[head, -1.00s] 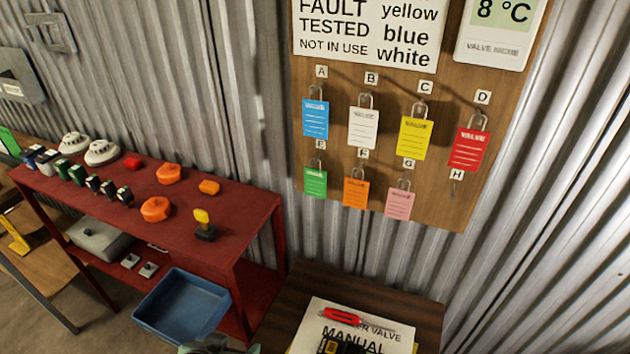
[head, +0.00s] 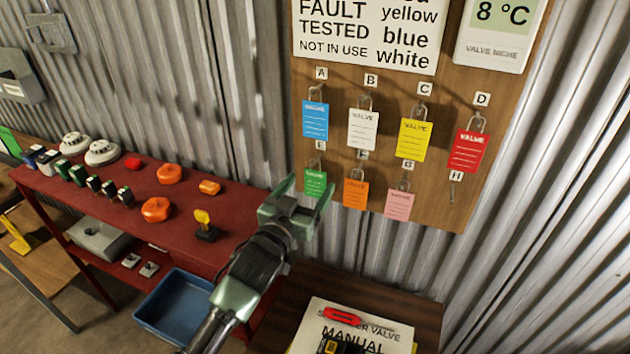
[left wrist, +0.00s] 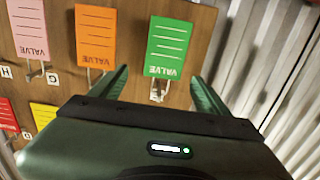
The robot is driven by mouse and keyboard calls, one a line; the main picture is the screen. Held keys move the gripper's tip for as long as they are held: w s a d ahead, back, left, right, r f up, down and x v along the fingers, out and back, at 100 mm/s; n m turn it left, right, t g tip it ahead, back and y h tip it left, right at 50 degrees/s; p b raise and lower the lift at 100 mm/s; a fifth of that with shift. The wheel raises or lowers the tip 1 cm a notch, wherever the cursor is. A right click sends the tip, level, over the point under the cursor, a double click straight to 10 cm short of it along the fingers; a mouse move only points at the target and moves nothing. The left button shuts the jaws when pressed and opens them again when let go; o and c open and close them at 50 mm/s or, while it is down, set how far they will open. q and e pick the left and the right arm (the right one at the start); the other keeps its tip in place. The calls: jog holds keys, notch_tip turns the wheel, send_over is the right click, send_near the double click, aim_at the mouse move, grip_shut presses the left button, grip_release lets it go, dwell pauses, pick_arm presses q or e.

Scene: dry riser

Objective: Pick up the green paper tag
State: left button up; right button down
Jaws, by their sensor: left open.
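The green paper tag (head: 315,182) hangs from a hook under label E, at the lower left of the wooden board. In the left wrist view the green tag (left wrist: 168,47) appears upside down, ahead of the gripper and between the lines of its two fingers. My left gripper (head: 309,202) is open and empty, just in front of and below the tag. Its fingers (left wrist: 158,85) show on both sides of the tag's hook end. One finger covers a little of the tag's lower part in the head view. I cannot tell whether they touch. My right gripper is not in view.
An orange tag (head: 355,195) hangs close to the right of the green one, then a pink tag (head: 398,205). Blue, white, yellow and red tags hang above. A red bench (head: 235,195) stands left. A small table with a manual (head: 350,330) is below.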

aim_at(315, 177)
pick_arm(q)
jog(key=x, duration=0.1)
jog(key=p+x, duration=0.1)
jog(key=x, duration=0.2)
jog(key=shift+w+a+f+p, duration=0.15)
jog(key=shift+w+f+p, duration=0.15)
jog(key=shift+p, duration=0.05)
jog(key=shift+w+d+f, duration=0.15)
jog(key=shift+w+d, duration=0.05)
jog(key=shift+w, duration=0.25)
jog(key=c, duration=1.4)
